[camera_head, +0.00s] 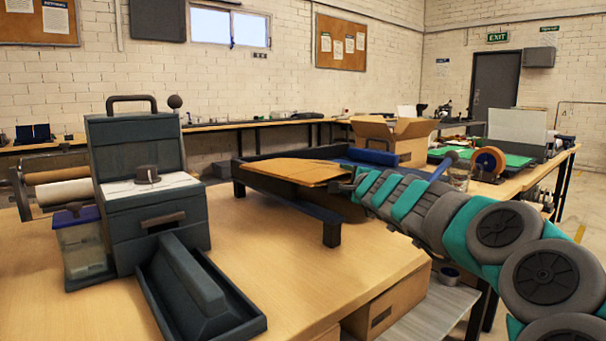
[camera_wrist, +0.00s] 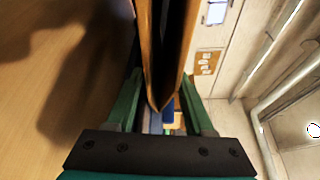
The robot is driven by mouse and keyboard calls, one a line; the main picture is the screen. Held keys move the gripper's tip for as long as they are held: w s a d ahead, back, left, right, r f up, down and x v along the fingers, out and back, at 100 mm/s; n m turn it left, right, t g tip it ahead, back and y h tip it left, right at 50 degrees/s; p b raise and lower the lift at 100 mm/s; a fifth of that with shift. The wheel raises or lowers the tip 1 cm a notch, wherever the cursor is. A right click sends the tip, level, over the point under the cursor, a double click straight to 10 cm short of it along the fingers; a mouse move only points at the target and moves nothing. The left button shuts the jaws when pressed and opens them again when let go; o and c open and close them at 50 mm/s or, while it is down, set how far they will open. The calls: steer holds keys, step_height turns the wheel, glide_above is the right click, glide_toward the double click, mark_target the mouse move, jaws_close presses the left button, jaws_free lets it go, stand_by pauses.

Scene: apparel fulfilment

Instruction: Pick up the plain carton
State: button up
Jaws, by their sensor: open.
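A flat brown carton (camera_head: 300,171) with no print that I can make out lies on a dark raised tray (camera_head: 262,187) on the wooden table. My gripper (camera_head: 347,187) is at the carton's right end, reaching in from the right. In the wrist view my gripper (camera_wrist: 163,88) is open, with one green finger on each side of the carton (camera_wrist: 147,50). The carton's brown edges and a dark band between them run between the fingers. Whether either finger touches it I cannot tell. The carton's far end is out of the wrist view.
A dark box-like unit (camera_head: 150,190) and a dark holder (camera_head: 197,290) stand on the table (camera_head: 300,275) at left. A clear bin (camera_head: 84,245) is beside them. An open cardboard box (camera_head: 412,148) and a blue roll (camera_head: 373,157) are behind the tray. The table front is clear.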

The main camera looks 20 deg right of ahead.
steer(key=shift+w+d, duration=0.1)
steer(key=shift+w, duration=1.05)
jaws_close()
